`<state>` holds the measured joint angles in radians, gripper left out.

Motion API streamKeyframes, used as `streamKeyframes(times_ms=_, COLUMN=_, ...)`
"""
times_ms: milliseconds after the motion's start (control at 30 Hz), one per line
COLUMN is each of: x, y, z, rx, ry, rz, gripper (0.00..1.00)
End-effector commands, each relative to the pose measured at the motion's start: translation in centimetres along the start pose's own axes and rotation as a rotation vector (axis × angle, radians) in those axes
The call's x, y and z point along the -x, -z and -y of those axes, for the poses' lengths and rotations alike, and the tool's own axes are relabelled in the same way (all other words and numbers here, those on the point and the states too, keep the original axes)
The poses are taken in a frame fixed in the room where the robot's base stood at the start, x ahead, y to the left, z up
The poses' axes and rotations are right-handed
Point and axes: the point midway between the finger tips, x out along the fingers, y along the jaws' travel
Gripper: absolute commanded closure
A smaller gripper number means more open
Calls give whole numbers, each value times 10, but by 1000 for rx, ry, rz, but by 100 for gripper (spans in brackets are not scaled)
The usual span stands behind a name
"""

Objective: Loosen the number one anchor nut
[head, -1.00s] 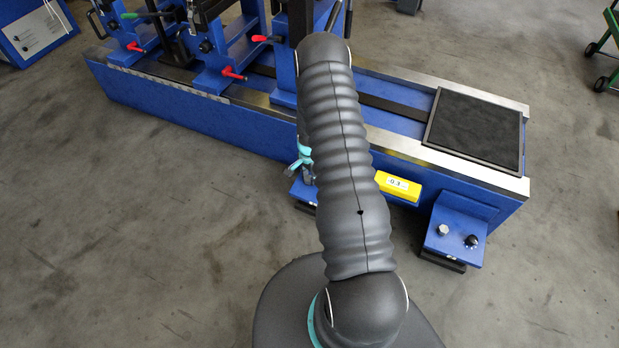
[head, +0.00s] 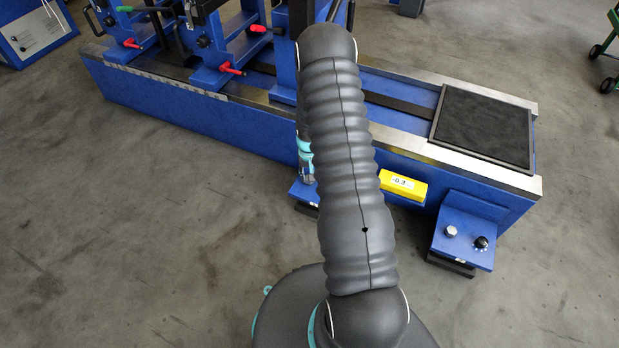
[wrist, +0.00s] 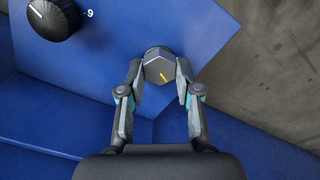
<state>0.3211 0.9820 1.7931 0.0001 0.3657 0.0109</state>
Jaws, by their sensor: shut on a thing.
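In the wrist view a dark grey hex nut (wrist: 157,66) with a yellow mark on its face stands on a blue plate (wrist: 110,60). My gripper (wrist: 160,76) is shut on it, one finger on each side. The yellow mark slants down to the right. A black knob (wrist: 54,17) with a white pointer line sits at the upper left, beside a printed 9. In the head view the gripper is mostly hidden behind my arm; a blue foot plate (head: 303,192) shows below it. No number one label is readable.
The blue balancing machine (head: 200,105) runs across the head view. A yellow display (head: 403,184) reading about 0.3 is on its side. Another blue foot at right bears a nut (head: 451,231) and a black knob (head: 481,242). Grey floor (head: 130,240) in front is clear.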

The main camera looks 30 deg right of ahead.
Motion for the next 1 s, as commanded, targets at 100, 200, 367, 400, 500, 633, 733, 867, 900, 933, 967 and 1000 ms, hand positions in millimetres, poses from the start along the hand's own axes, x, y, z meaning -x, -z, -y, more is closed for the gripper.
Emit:
streamKeyframes(times_ms=100, x=-3, y=-1, z=0, rx=110, ry=0, rz=2, gripper=100)
streamKeyframes(times_ms=200, x=-2, y=-1, z=0, rx=205, ry=0, rz=2, gripper=100)
streamKeyframes(times_ms=367, x=-2, y=-2, z=1, rx=358, ry=0, rz=4, gripper=100)
streamKeyframes(times_ms=400, x=-3, y=-2, z=1, rx=395, ry=1, rz=4, gripper=100)
streamKeyframes(times_ms=500, x=-2, y=-2, z=1, rx=490, ry=1, rz=4, gripper=100)
streamKeyframes(times_ms=633, x=-2, y=-2, z=1, rx=614, ry=1, rz=4, gripper=100)
streamKeyframes(times_ms=733, x=-2, y=-2, z=2, rx=709, ry=1, rz=3, gripper=100)
streamKeyframes(times_ms=867, x=-2, y=-2, z=2, rx=832, ry=1, rz=4, gripper=100)
streamKeyframes(times_ms=900, x=-2, y=-3, z=2, rx=869, ry=1, rz=4, gripper=100)
streamKeyframes(times_ms=933, x=-2, y=-3, z=2, rx=897, ry=1, rz=4, gripper=100)
streamKeyframes(times_ms=967, x=-2, y=-3, z=2, rx=925, ry=2, rz=4, gripper=100)
streamKeyframes(times_ms=1000, x=-2, y=-3, z=2, rx=960, ry=2, rz=4, gripper=100)
